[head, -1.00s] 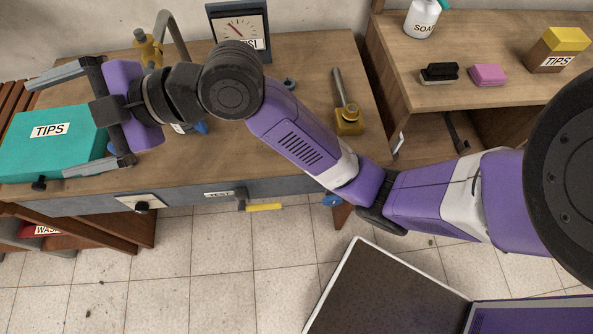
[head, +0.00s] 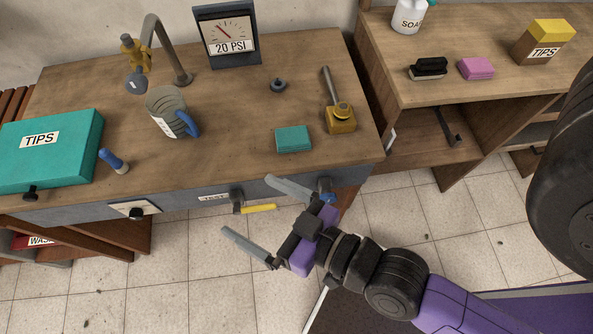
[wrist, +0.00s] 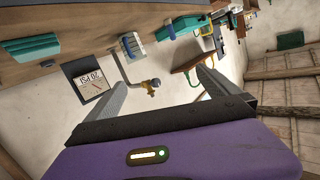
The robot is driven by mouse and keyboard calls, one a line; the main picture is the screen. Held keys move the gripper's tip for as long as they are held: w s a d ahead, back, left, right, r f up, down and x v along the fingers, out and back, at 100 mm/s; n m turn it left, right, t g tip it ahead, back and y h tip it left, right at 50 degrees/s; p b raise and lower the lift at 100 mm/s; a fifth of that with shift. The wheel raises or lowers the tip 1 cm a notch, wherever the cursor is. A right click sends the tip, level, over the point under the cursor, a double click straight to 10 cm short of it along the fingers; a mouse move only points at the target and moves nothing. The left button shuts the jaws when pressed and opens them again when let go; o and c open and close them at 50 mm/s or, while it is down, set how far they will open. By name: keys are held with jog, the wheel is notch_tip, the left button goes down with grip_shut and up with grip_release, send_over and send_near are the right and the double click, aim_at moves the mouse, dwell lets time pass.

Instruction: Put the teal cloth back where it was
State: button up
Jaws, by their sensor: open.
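A small teal folded block, most likely the teal cloth (head: 293,139), lies on the workbench (head: 225,155), left of the brass valve. My gripper (head: 247,205) is open and empty in front of the bench's front edge, with its fingers pointing up-left, apart from the cloth. The open fingers also show in the wrist view (wrist: 162,78), with nothing between them. A teal piece shows at the left of the wrist view; I cannot tell whether it is the cloth.
A teal TIPS box (head: 45,150), a blue-handled mug (head: 167,108), a blue-topped bottle (head: 113,162), a tap (head: 170,50), a gauge (head: 228,38) and a brass valve (head: 341,118) stand on the bench. A side shelf (head: 470,85) holds a brush (head: 429,68) and pink sponge (head: 476,68).

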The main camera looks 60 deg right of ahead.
jog(key=s+d+n+g, duration=0.1)
jog(key=s+d, duration=0.4)
jog(key=s, duration=0.6)
jog(key=shift+s+r+n+y, duration=0.15)
jog(key=shift+s+n+y, duration=0.15)
jog(key=shift+n, duration=0.2)
